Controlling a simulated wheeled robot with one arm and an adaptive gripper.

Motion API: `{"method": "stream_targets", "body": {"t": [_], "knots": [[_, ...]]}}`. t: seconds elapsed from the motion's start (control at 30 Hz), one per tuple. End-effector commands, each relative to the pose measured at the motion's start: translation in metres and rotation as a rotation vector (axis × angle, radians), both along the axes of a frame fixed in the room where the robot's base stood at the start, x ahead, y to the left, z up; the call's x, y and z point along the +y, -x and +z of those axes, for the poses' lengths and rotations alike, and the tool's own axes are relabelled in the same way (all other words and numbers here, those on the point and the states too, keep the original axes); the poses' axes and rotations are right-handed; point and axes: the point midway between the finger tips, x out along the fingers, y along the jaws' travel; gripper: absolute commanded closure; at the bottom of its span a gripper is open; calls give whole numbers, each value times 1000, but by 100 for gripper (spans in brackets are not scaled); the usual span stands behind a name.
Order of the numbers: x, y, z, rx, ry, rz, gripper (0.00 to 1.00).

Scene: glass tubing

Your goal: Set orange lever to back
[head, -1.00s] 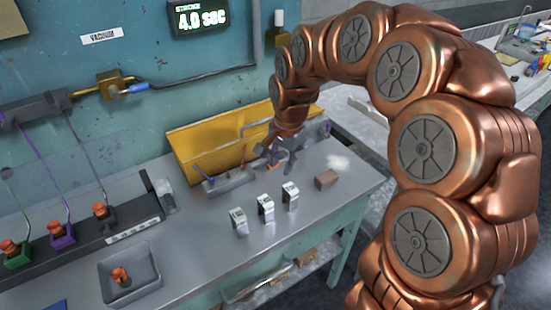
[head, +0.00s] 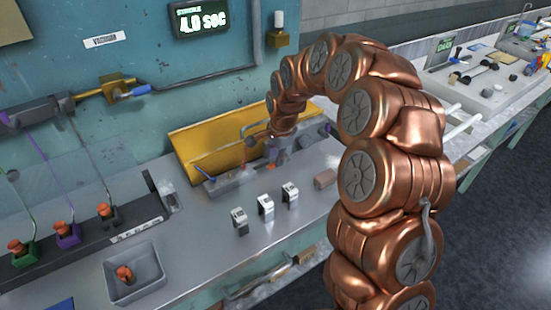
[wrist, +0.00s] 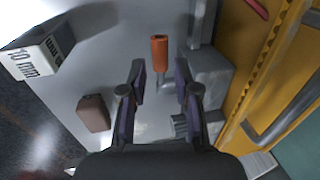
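The orange lever (wrist: 160,56) has a cylindrical orange grip on a metal stem and shows in the wrist view, top centre. Only a small orange patch (head: 269,167) shows in the head view, beside my gripper. My gripper (wrist: 160,77) is open, its two dark purple-grey fingers on either side of the lever in the picture. I see a gap on both sides of it; the depth between them is hard to tell.
A blue lever (head: 202,173) and a red lever (head: 244,156) stand left on the block. A yellow panel (head: 190,141) rises behind. Several labelled metal blocks (head: 265,206) and a brown block (head: 325,179) stand in front.

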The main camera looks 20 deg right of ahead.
Motion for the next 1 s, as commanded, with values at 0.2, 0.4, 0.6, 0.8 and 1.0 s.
{"method": "stream_targets", "body": {"t": [0.2,0.4,0.6,0.8,1.0], "knots": [[2,-4,-24,4,1,2,69],[2,-5,-29,0,-1,1,69],[2,-6,-29,-1,0,1,74],[2,-6,-29,-2,0,1,95],[2,-6,-29,-2,0,1,100]]}}
